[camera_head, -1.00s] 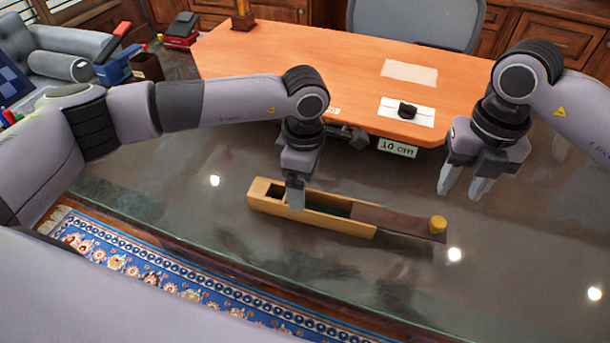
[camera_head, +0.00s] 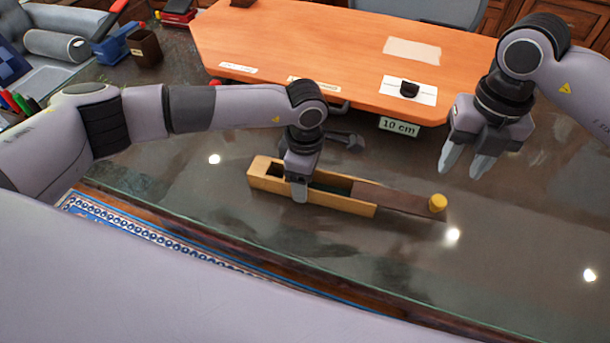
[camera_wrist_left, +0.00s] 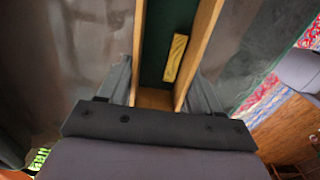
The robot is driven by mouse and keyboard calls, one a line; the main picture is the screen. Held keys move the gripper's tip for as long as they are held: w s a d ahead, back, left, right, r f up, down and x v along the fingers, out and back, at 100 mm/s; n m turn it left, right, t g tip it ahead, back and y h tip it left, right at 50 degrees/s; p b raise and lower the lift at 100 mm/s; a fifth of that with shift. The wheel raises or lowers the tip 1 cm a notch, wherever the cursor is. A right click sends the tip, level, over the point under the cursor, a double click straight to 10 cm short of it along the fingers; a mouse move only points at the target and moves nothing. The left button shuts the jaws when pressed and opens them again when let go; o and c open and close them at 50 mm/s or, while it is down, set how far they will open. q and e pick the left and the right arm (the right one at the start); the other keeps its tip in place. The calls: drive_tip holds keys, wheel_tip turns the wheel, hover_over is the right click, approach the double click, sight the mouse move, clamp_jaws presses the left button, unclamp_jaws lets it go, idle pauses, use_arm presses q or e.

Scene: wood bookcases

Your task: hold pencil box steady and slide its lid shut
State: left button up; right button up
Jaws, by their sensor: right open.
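The pencil box (camera_head: 335,203) is a long, light-wood box on the dark glossy tabletop, lying left to right. Its dark brown lid (camera_head: 395,198) sticks out far past the right end, with a yellow knob (camera_head: 437,203) on its outer end. The left part of the box is uncovered. My left gripper (camera_head: 300,190) straddles the box left of its middle, with its fingers against the two long walls. In the left wrist view, the dark green inside of the box and a small yellow block (camera_wrist_left: 176,58) show. My right gripper (camera_head: 466,160) is open and empty, above and behind the knob.
An orange-brown raised desk pad (camera_head: 330,50) lies behind the box. A "10 cm" label (camera_head: 399,127) and a white card with a black item (camera_head: 410,89) are near it. A dark pen cup (camera_head: 145,47) stands at back left. The tabletop right of the lid is clear.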

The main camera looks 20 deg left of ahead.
drive_tip(key=shift+o, duration=1.1)
